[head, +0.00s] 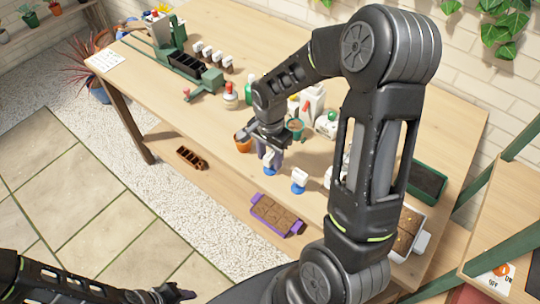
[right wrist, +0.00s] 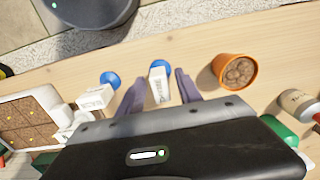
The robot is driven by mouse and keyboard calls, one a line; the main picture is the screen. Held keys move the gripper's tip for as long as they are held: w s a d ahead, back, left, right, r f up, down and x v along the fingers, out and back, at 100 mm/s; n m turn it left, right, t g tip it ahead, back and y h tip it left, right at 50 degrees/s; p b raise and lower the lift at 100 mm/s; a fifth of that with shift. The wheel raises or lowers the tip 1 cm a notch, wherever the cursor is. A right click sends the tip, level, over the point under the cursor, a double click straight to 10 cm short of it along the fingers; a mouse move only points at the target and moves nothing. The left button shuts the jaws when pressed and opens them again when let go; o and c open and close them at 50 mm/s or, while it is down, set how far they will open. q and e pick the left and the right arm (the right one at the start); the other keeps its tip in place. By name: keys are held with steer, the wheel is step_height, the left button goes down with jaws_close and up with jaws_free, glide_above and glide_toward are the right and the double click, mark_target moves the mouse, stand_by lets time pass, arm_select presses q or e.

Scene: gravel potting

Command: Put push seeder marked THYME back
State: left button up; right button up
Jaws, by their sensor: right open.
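A white push seeder with a blue base (right wrist: 158,82) stands on the table between the two fingers of my right gripper (right wrist: 158,92). Its small label seems to read THYME. In the head view its blue base (head: 268,168) shows just below my right gripper (head: 269,147). The fingers are open, one on each side of it. A second white and blue seeder (right wrist: 96,93) stands to the left in the right wrist view and also shows in the head view (head: 299,180); its label is too small to read surely. My left gripper (head: 170,294) is low at the left, away from the table.
A terracotta pot of brown pebbles (right wrist: 234,71) stands right of the gripper in the right wrist view. A white seedling tray (right wrist: 30,121) is at the left there. In the head view, several small white-topped items (head: 213,56) stand in a row farther back.

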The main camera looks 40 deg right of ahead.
steer(key=shift+r, duration=0.45)
step_height(320, 180, up, 12)
steer(key=b, duration=0.1)
steer(key=shift+f+b, duration=0.25)
steer(key=shift+b, duration=0.05)
stand_by(0.5)
